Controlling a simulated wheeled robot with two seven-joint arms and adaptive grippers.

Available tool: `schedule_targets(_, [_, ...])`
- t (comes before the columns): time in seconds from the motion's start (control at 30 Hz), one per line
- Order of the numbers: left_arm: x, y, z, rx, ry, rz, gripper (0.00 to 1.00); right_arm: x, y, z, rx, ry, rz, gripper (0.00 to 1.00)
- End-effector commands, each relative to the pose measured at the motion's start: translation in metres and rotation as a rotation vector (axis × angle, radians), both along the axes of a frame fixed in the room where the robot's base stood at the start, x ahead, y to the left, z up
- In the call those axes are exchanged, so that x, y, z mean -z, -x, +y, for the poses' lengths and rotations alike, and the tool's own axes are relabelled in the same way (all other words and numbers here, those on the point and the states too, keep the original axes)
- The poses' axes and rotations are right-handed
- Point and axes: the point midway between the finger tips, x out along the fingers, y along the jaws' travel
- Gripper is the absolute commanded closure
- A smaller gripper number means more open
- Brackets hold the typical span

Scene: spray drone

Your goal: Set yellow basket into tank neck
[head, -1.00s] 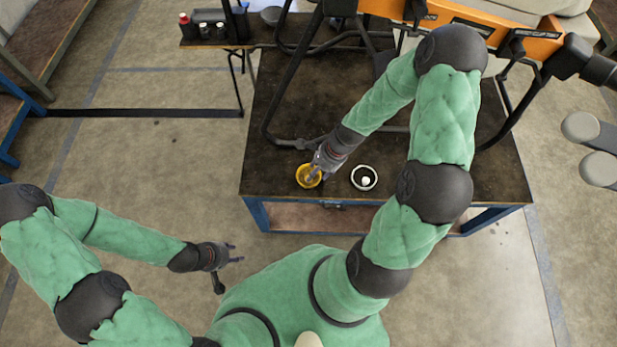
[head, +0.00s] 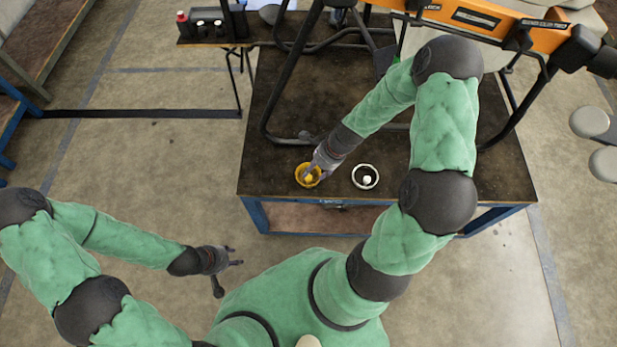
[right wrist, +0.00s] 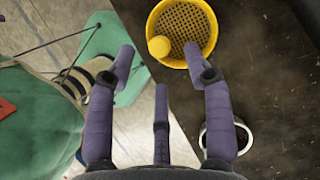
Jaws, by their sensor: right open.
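The yellow basket (head: 302,169) sits on the dark table near its front edge. It is round with a perforated floor and has a yellow knob at its near side in the right wrist view (right wrist: 205,20). My right gripper (head: 318,168) is over the basket's right side in the head view. Its fingers (right wrist: 160,60) are spread and empty, with the basket beyond their tips. My left gripper (head: 238,255) is open and empty, away from the table at lower left. I cannot make out the tank neck for certain.
A white-rimmed dark ring (head: 356,182) with a small white piece lies right of the basket; it also shows in the right wrist view (right wrist: 204,136). The orange drone frame (head: 485,18) and its black legs stand over the table (head: 300,90). Small bottles stand at the back left.

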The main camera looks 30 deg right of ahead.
Motion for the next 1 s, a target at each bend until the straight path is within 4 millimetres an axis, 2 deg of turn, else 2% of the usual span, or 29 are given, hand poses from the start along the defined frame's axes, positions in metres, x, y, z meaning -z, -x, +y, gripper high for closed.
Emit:
schedule_targets(0.03, [0.007, 0.000, 0.000, 0.000, 0.000, 0.000, 0.60, 0.009, 0.000, 0.003, -0.002, -0.001, 0.001, 0.48])
schedule_targets(0.3, [0.028, 0.000, 0.000, 0.000, 0.000, 0.000, 0.60, 0.039, -0.006, 0.015, -0.002, -0.001, 0.001, 0.48])
schedule_targets(0.57, [0.027, 0.000, 0.000, 0.000, 0.000, 0.000, 0.60, 0.039, -0.007, 0.016, 0.000, 0.000, 0.000, 0.48])
schedule_targets(0.73, [0.027, 0.000, 0.000, 0.000, 0.000, 0.000, 0.60, 0.039, -0.007, 0.016, -0.001, 0.000, 0.000, 0.93])
schedule_targets(0.77, [0.027, 0.000, 0.000, 0.000, 0.000, 0.000, 0.60, 0.039, -0.007, 0.016, 0.000, 0.000, 0.001, 0.98])
schedule_targets(1.0, [0.027, 0.000, 0.000, 0.000, 0.000, 0.000, 0.60, 0.039, -0.007, 0.016, -0.001, 0.000, 0.000, 1.00])
